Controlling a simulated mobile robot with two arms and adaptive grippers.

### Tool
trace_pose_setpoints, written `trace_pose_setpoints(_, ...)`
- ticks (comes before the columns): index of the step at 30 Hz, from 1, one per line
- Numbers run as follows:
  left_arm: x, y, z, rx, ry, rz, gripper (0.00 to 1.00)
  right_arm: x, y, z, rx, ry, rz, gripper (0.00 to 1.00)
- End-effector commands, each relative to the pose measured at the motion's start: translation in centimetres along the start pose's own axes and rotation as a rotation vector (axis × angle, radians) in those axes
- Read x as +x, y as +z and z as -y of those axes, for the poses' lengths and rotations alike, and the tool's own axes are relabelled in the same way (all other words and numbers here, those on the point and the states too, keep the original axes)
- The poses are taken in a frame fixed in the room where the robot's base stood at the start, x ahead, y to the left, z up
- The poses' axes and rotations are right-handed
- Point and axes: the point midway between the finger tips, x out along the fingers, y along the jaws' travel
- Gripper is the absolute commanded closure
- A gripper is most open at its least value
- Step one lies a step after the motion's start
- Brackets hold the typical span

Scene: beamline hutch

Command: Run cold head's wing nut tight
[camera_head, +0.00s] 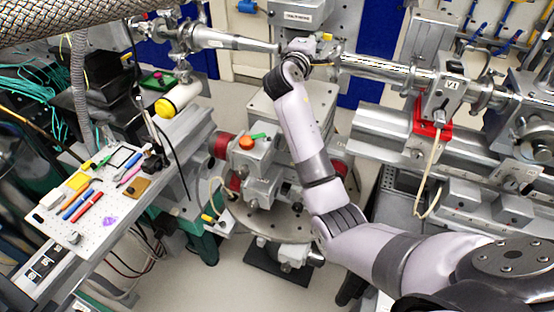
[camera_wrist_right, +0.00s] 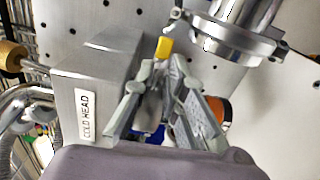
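The cold head is a grey box with a white COLD HEAD label (camera_wrist_right: 86,115) at the left of the right wrist view. In the head view my right arm reaches up to the beam pipe below a labelled grey box (camera_head: 298,15); the wing nut is not distinguishable there. My left gripper is out of view.
The beam pipe (camera_head: 385,68) runs right toward a valve block marked V1 (camera_head: 448,88). Below stands a round grey stage (camera_head: 268,222) with an orange knob (camera_head: 246,142). A white perforated board (camera_head: 55,220) with pens and small items is at left.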

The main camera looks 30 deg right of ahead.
Motion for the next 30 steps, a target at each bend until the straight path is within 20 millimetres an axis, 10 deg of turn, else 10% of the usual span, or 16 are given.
trace_pose_setpoints(11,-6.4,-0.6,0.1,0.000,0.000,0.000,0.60,0.0,0.0,-0.9,-0.499,0.000,0.000,0.88)
trace_pose_setpoints(30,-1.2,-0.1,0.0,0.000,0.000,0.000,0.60,-12.4,-0.1,0.2,-0.488,0.000,-0.003,0.88)
